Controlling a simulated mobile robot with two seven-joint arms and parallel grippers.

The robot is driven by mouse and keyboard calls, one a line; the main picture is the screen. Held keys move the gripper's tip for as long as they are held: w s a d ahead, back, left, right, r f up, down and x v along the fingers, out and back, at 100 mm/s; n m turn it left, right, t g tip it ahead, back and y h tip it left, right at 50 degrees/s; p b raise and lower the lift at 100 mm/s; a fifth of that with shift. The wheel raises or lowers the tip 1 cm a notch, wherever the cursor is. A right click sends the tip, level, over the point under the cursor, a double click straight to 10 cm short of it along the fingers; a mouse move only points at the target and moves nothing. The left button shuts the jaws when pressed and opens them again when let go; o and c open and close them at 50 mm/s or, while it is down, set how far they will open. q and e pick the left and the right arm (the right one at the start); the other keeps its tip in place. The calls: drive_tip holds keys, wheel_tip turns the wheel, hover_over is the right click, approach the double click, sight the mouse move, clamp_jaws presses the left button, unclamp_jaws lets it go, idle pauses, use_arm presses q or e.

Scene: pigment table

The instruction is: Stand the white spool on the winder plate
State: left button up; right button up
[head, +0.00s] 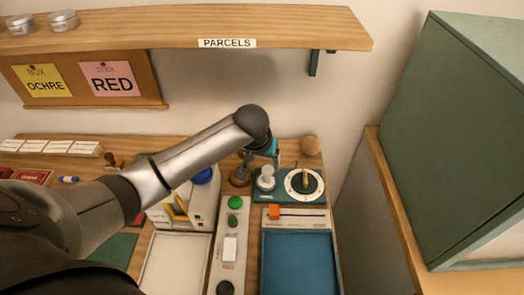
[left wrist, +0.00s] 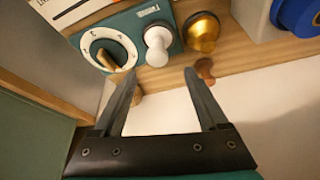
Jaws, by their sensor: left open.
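The white spool (head: 267,178) stands upright, as far as I can tell, on the left part of the teal plate (head: 280,198), left of a white dial. In the left wrist view the spool (left wrist: 158,45) shows clear on the teal plate (left wrist: 135,18), between the dial and a brass knob. My left gripper (head: 270,152) hangs just behind the spool in the head view, its fingers hard to make out. In the left wrist view the gripper (left wrist: 160,74) is open and empty, with the spool ahead of the gap and apart from both fingers. My right gripper is not in view.
The dial (head: 304,184) with its wooden pointer fills the plate's right part. A round wooden piece (head: 311,146) stands behind. A blue tray (head: 298,262), a grey button panel (head: 230,245) and a white tray (head: 175,265) lie in front. The PARCELS shelf (head: 180,30) overhangs the back.

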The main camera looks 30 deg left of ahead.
use_arm(q)
drive_tip(key=shift+v, duration=1.65)
